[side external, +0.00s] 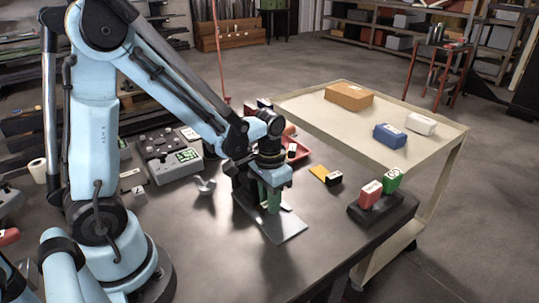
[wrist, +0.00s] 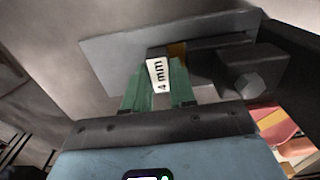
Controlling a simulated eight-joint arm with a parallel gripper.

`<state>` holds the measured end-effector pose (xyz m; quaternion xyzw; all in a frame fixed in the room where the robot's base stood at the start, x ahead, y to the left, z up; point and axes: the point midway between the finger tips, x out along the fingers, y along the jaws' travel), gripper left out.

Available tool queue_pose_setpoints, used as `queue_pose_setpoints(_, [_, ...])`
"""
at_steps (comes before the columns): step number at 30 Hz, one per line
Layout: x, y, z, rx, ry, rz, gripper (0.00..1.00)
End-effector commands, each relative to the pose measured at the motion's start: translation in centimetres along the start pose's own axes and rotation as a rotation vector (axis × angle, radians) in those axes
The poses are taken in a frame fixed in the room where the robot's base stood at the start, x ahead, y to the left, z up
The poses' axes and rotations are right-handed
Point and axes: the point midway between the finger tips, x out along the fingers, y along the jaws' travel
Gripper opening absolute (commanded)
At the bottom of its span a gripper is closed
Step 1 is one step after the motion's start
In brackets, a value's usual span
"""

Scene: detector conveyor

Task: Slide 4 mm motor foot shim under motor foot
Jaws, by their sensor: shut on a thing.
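The 4 mm shim's dark handle, with a white "4 mm" label (wrist: 158,74), is between the green fingers of my gripper (wrist: 158,88) in the wrist view. A short brass-coloured part of the shim (wrist: 177,52) shows beyond the handle, beside the dark motor foot (wrist: 215,47). I cannot tell how far it lies under the foot. A hex bolt (wrist: 248,84) stands at the foot's right. In the side view my gripper (side external: 272,207) points down just above a grey base plate (side external: 290,232) and hides the shim. The dark motor (side external: 241,192) is partly hidden behind it.
A yellow piece with a black labelled block (side external: 333,178) lies right of the plate. Red and green labelled blocks (side external: 370,193) stand in a dark holder (side external: 392,212) near the table's right edge. A red tray (side external: 297,150) is behind. The table's front is clear.

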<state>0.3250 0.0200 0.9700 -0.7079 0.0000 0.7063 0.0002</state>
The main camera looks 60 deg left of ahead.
Motion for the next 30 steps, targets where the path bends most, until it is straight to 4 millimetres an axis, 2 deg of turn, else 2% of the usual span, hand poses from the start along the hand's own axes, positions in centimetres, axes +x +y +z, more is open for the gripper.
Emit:
queue_pose_setpoints(11, [0.0,-1.1,0.0,-0.001,0.000,0.000,0.00])
queue_pose_setpoints(12, [0.0,-1.1,0.0,0.000,0.000,-0.001,0.29])
queue_pose_setpoints(17, [0.0,-1.2,0.0,-0.001,0.000,-0.005,0.54])
queue_pose_setpoints(26, [-0.2,-1.3,0.0,-0.004,0.002,-0.006,0.55])
queue_pose_setpoints(30, [-1.2,-1.3,0.0,-0.004,0.001,-0.005,0.55])
